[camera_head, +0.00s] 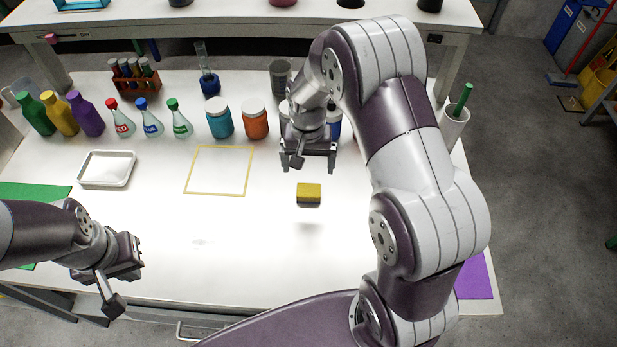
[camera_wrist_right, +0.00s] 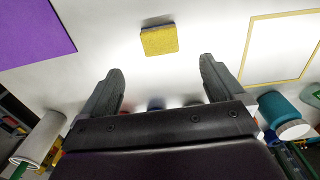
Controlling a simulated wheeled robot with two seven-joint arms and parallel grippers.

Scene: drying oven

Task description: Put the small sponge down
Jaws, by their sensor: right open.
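The small sponge (camera_head: 308,194) is a yellow block with a dark underside. It lies on the white table, right of the yellow-outlined square, in the head view. In the right wrist view the sponge (camera_wrist_right: 159,40) lies beyond the fingertips, apart from them. My right gripper (camera_head: 308,168) is open and empty, a short way behind the sponge; its two spread fingers also show in the right wrist view (camera_wrist_right: 160,68). My left gripper (camera_head: 120,290) is at the lower left, by the table's front edge, far from the sponge; its finger gap is not clear.
The yellow-outlined square (camera_head: 186,190) is empty. A white tray (camera_head: 80,183) stands left of it. Bottles, flasks and a teal jar (camera_head: 219,123) with an orange jar (camera_head: 254,123) line the back. A purple mat (camera_head: 474,278) is at the right. The front middle is clear.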

